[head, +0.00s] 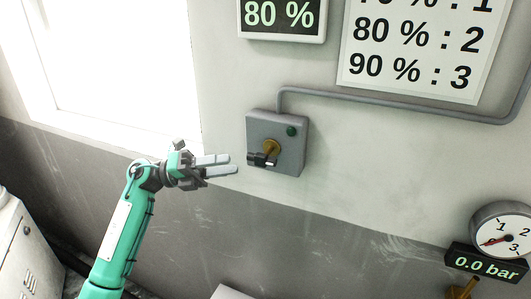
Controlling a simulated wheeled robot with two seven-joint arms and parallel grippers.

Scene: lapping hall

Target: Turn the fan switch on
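The fan switch is a grey box (289,158) on the wall, right of the window. It has a brass-coloured rotary part (272,146) with a dark handle (257,159) pointing to the lower left. A small dark green lamp (291,131) sits at its upper right and does not look lit. My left gripper (233,164) is just left of the switch in the picture, fingers pointing right toward the handle. Its two grey fingers are apart, with nothing between them. It appears clear of the handle; the depth gap is hard to judge. My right gripper is not in view.
A display (281,15) above reads 80 %. A chart (420,45) pairs 80 % with 2 and 90 % with 3. A conduit (400,103) runs right from the switch. A gauge (502,232) and a 0.0 bar display (487,264) are at lower right.

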